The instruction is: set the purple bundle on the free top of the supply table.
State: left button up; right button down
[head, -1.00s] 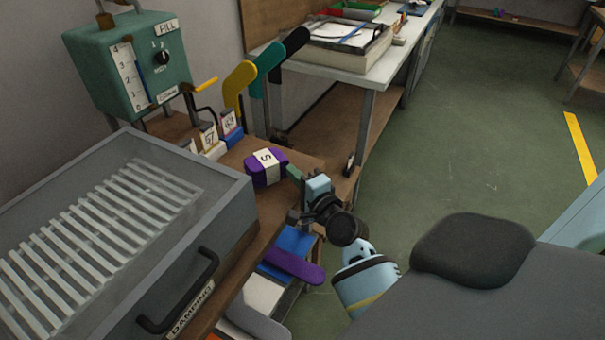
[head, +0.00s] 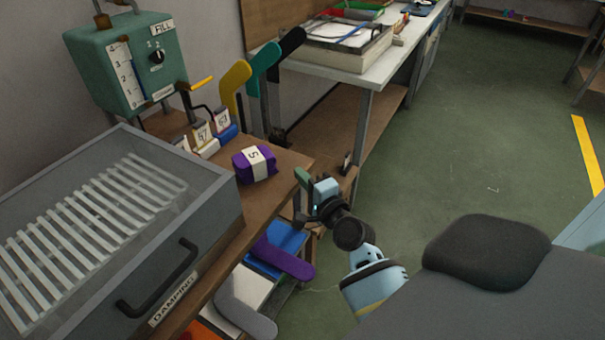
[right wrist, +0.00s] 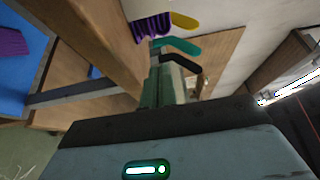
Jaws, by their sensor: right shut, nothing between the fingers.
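The purple bundle (head: 241,169) with a white band marked with a character rests on the brown wooden table top (head: 285,163), near its right end. My right gripper (head: 303,177) is shut and empty, just right of the bundle by the table's edge, with a gap between them. In the right wrist view the ribbed purple bundle (right wrist: 152,26) sits on the wooden top, beyond the gripper's green fingers (right wrist: 166,88). My left gripper is not in view.
A grey box labelled DAMPING (head: 215,225) fills the table's left part. Numbered cards (head: 203,138), a green FILL tank (head: 130,60) and upright yellow, teal and black forms (head: 262,65) stand behind. Coloured flat forms (head: 283,260) lie below. Green floor (head: 480,130) is open at right.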

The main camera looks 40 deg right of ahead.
jog(key=s+a, duration=0.1)
jog(key=s, duration=0.7)
jog(key=shift+s+p, duration=0.3)
jog(key=shift+p, duration=0.05)
